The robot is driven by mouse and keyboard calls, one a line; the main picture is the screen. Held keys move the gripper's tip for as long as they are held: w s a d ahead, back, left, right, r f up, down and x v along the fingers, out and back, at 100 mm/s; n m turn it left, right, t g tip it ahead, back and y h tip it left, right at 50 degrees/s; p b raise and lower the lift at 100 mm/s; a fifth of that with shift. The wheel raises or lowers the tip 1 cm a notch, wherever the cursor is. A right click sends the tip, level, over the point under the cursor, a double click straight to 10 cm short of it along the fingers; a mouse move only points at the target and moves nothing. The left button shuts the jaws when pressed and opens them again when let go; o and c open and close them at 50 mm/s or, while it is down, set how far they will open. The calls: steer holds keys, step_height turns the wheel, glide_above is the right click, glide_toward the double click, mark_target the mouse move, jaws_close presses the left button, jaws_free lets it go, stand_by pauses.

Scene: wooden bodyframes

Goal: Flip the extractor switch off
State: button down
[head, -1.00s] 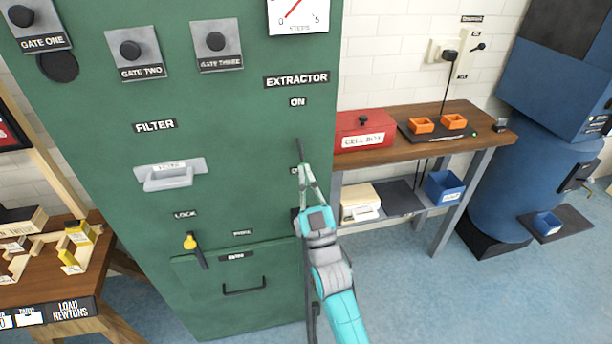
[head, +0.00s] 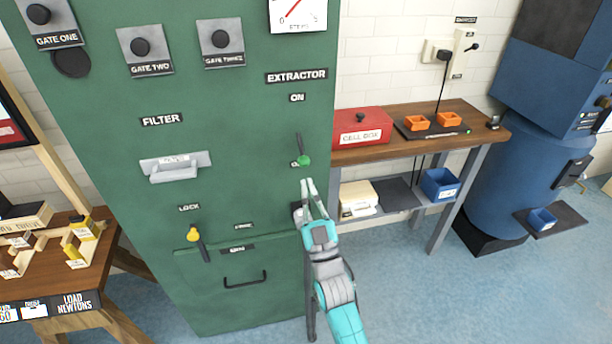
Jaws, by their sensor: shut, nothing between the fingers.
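The extractor switch (head: 304,160) is a thin dark lever with a green knob on the right side of the green cabinet (head: 215,285). It hangs downward, its knob beside the lower label, which it partly covers. The "ON" label (head: 297,98) is above the lever, under the "EXTRACTOR" sign (head: 297,76). My gripper (head: 308,183) is shut and empty, just below the knob, with a small gap between them in the picture.
A bench with a red cell box (head: 362,128) stands close on the right. Blue floor (head: 400,290) is open in front.

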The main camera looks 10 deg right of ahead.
steer(key=shift+s+d+f, duration=0.1)
steer(key=shift+s+f, duration=0.25)
steer(key=shift+f, duration=0.4)
steer(key=shift+s+f, duration=0.3)
steer(key=shift+f, duration=0.4)
steer(key=shift+s+d+f, duration=0.1)
steer(key=shift+s+f, duration=0.25)
steer(key=shift+f, duration=0.4)
steer(key=s+d+f+m+g, duration=0.1)
steer(key=s+f+g, duration=0.1)
steer(key=s+f, duration=0.45)
steer(key=s+d+f+g+h, duration=0.1)
steer(key=s+f+g, duration=0.15)
steer(key=s, duration=0.75)
steer(key=s+d+f+m+g, duration=0.1)
steer(key=s+d+f, duration=0.1)
steer(key=s+f, duration=0.45)
steer(key=s+r+g, duration=0.2)
steer(key=s, duration=0.9)
steer(key=s+d+r+m+g+h, duration=0.1)
steer(key=s+r+g, duration=0.1)
steer(key=s, duration=1)
steer(key=shift+s+m+g, duration=0.25)
steer(key=shift+m+g, duration=0.05)
steer(key=shift+g, duration=0.55)
